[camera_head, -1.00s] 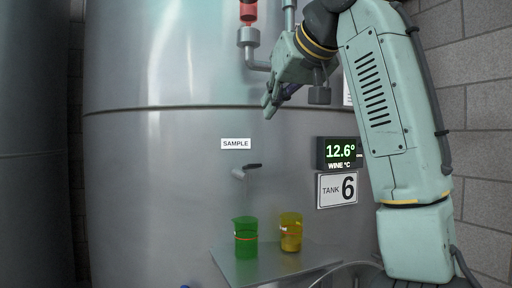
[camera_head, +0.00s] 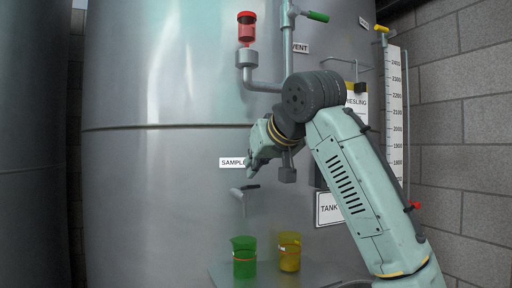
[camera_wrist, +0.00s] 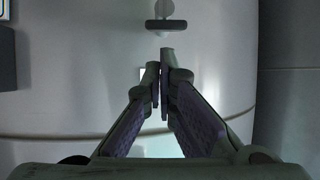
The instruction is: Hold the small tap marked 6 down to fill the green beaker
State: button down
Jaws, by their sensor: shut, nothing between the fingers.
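The small sample tap (camera_head: 243,188) sticks out of the steel tank wall, with a dark lever on top, just under the SAMPLE sign. The green beaker (camera_head: 244,258) stands upright below the tap. I cannot tell its liquid level. My gripper (camera_head: 252,172) is shut and empty, its fingertips just above the tap lever and overlapping the sign. In the wrist view the shut fingers (camera_wrist: 161,75) point at the dark lever (camera_wrist: 166,24), which lies beyond the tips with a visible gap. The TANK sign (camera_head: 328,208) is partly hidden by my arm, so its number is covered.
A yellow beaker (camera_head: 289,252) stands right of the green one on a metal shelf (camera_head: 222,272). A red-filled sight vessel (camera_head: 246,28), pipework and a green-handled valve (camera_head: 317,16) are above. A level scale (camera_head: 396,120) stands to the right. The tank front at left is clear.

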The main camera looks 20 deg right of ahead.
jog(key=shift+s+f, duration=0.1)
jog(key=shift+f, duration=0.4)
